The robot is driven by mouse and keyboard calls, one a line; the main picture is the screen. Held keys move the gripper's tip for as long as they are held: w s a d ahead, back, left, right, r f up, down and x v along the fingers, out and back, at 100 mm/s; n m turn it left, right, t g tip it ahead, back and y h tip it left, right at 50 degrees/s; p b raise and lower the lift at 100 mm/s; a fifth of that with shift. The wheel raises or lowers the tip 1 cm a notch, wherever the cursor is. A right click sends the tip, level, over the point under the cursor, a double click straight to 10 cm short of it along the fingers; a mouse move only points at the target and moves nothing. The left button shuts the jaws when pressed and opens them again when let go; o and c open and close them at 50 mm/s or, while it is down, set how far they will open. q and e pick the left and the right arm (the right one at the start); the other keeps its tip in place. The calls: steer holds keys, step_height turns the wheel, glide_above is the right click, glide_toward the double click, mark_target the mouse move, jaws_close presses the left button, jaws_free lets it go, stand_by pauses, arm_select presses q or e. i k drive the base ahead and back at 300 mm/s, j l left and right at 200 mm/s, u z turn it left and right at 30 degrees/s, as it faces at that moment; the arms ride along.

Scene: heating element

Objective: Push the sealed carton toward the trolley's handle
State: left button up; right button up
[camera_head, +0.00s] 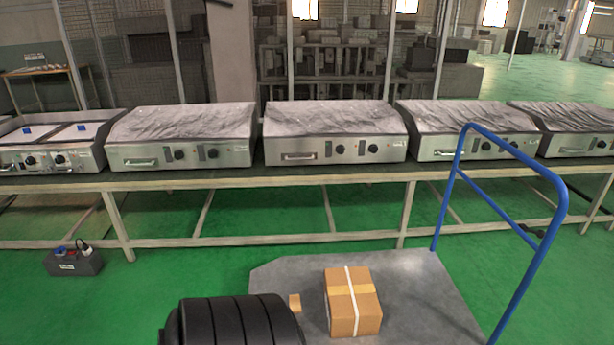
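The sealed carton (353,305) is a brown box with a pale strip of tape across its top and down its front. It sits upright on the grey platform of the trolley (425,290), near the middle. The trolley's blue tube handle (513,152) rises at the platform's right side, with a stretch of bare platform between it and the carton. Neither of my grippers shows in the head view.
A small tan block (295,302) lies left of the carton. A large black ribbed cylindrical shape (238,322) covers the platform's lower left; I cannot tell what it is. Behind stands a long bench (340,177) with several steel griddles. A dark box (75,263) is on the green floor.

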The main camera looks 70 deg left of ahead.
mark_target(354, 310)
steer(key=u, duration=1.85)
